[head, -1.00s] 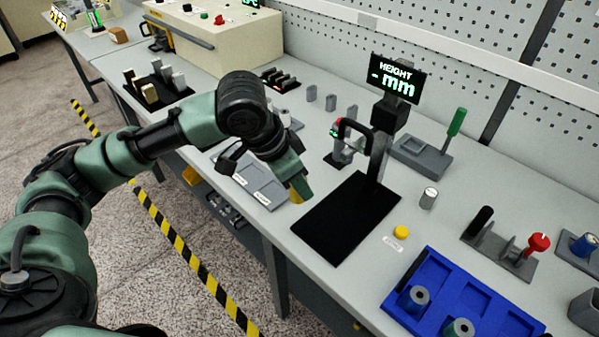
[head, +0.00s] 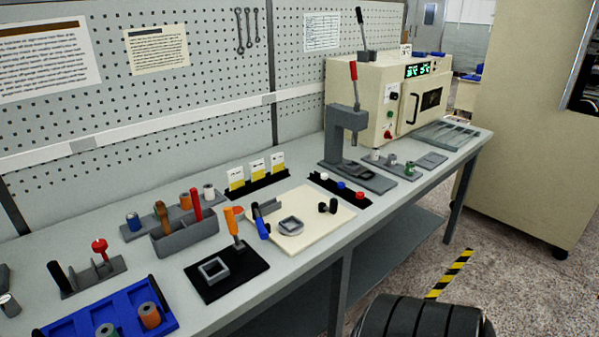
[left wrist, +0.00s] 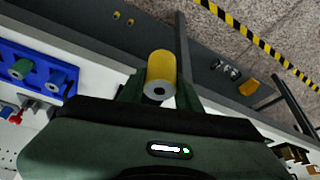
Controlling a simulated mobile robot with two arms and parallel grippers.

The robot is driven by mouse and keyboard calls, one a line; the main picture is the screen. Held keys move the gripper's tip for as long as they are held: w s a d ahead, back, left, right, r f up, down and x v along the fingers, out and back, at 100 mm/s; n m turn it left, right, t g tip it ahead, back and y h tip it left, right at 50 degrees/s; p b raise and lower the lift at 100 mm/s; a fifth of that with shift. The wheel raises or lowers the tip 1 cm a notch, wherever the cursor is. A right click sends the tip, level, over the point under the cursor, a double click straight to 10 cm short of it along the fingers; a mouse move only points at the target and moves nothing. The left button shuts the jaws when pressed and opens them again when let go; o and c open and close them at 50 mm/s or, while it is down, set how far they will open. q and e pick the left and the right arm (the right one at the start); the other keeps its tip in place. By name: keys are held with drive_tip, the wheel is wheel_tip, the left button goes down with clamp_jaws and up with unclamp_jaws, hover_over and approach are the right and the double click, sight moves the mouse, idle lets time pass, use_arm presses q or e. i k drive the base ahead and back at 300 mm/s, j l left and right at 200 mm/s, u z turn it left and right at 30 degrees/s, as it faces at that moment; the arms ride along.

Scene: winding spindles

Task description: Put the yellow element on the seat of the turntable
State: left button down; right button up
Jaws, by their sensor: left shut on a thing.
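The yellow element (left wrist: 160,72) is a cylinder with a dark hole in its end. In the left wrist view my left gripper (left wrist: 158,88) is shut on it, above the front edge of the bench. My left gripper is out of the head view and my right gripper is not seen. No part is clearly marked as the turntable. Candidates in the head view are a cream board with a grey square ring (head: 291,227) and a black plate with a grey square frame (head: 214,269) and an orange-handled lever (head: 234,222).
A blue tray (head: 75,318) holds spools, one orange (head: 149,315). A grey tool holder (head: 185,236) stands behind the black plate. A press with a red lever (head: 347,130) and a cream machine (head: 380,90) stand farther right. Bare bench lies along the front edge.

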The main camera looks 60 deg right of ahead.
sight(291, 225)
drive_tip(key=z, duration=0.4)
drive_tip(key=l+z, duration=0.1)
drive_tip(key=z, duration=0.7)
drive_tip(key=i+l+z, duration=0.1)
drive_tip(key=z, duration=0.3)
drive_tip(key=i+l, duration=0.25)
drive_tip(key=i, duration=0.15)
drive_tip(key=i+l+z, duration=0.1)
drive_tip(key=i+l, duration=0.15)
drive_tip(key=i, duration=0.2)
drive_tip(key=i+l, duration=0.2)
drive_tip(key=i, duration=0.2)
drive_tip(key=z, duration=0.05)
